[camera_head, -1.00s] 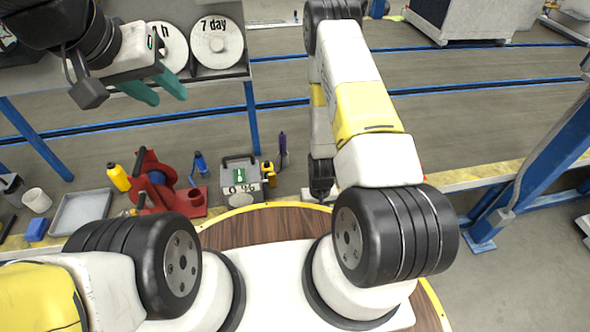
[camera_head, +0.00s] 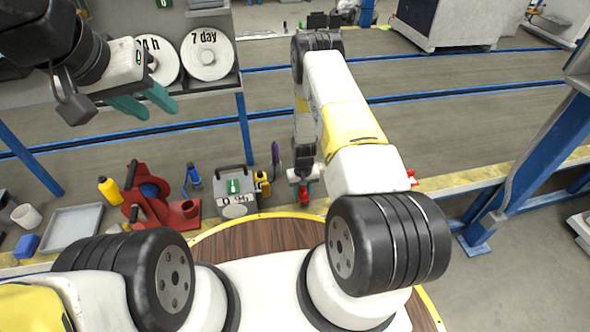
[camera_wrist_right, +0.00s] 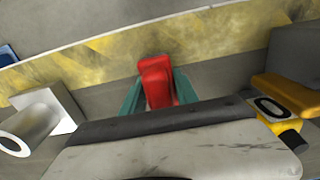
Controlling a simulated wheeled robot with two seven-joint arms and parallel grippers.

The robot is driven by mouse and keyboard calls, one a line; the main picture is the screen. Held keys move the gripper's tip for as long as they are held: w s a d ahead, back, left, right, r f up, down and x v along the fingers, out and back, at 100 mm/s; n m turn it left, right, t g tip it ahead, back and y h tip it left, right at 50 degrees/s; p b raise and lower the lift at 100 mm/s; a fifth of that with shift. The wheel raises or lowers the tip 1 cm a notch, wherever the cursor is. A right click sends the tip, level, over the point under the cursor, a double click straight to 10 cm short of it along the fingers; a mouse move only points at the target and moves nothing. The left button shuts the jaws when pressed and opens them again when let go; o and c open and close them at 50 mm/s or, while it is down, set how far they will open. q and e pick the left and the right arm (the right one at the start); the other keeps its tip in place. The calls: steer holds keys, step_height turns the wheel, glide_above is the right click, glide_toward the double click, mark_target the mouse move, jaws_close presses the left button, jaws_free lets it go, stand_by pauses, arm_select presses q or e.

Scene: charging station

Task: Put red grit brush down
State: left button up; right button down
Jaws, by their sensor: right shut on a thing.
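The red grit brush (camera_wrist_right: 157,80) is between the two teal fingers of my right gripper (camera_wrist_right: 157,92) in the right wrist view. My right gripper is shut on it. In the head view the red brush (camera_head: 303,193) shows just below the right gripper (camera_head: 303,180), close to the bench by the round wooden top's rim. Whether the brush touches the surface cannot be told. My left gripper (camera_head: 143,102) is at the upper left, its teal fingers apart and empty, in front of the white dials.
Left of the brush are a grey box with a dial (camera_head: 236,205), a yellow tool (camera_head: 262,184), a purple-handled tool (camera_head: 275,155), a red stand (camera_head: 160,208), a yellow bottle (camera_head: 110,190) and a grey tray (camera_head: 72,226). A blue post (camera_head: 530,165) stands on the right.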

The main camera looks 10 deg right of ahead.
steer(key=shift+f, duration=0.75)
steer(key=shift+f, duration=0.15)
steer(key=c, duration=0.9)
jaws_free()
